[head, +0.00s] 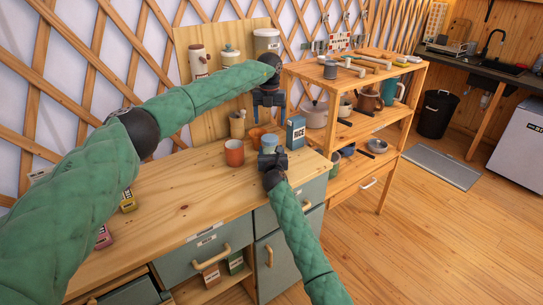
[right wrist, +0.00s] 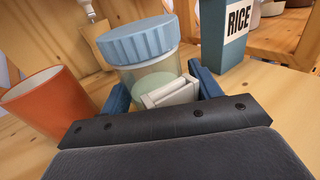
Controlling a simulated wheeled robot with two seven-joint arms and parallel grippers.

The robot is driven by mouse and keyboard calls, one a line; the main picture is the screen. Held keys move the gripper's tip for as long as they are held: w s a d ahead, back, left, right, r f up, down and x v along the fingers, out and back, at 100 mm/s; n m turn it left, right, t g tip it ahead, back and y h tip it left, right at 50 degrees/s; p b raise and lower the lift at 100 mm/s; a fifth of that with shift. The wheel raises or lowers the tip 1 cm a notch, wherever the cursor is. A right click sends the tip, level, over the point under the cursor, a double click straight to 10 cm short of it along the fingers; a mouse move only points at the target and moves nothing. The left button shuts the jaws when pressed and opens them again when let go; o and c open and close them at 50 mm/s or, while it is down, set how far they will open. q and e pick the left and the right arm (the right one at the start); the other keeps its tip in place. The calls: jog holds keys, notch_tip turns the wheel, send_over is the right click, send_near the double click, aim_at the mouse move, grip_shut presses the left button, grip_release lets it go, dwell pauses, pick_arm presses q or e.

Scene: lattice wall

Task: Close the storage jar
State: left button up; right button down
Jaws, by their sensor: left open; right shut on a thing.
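The storage jar (right wrist: 155,72) is a clear round jar standing on the wooden counter, with a pale green content low inside. Its ribbed blue lid (right wrist: 138,40) sits on top of it; I cannot tell how tightly it is seated. In the head view the jar (head: 270,144) is partly hidden by my right gripper. My right gripper (head: 271,154) is shut on the jar from the near side, its blue fingers on either side of the glass in the right wrist view. My left gripper (head: 268,101) is open and empty, pointing down above the jar, apart from the lid.
An orange cup (head: 234,153) stands left of the jar, and a blue rice box (head: 295,132) close on its right. A utensil holder (head: 237,124) is behind. A wooden shelf (head: 345,125) with dishes stands to the right. The counter's left part (head: 165,190) is mostly clear.

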aim_at(269, 138)
pick_arm(q)
jog(key=shift+f, duration=0.1)
dwell(0.3)
jog(key=shift+f, duration=3.9)
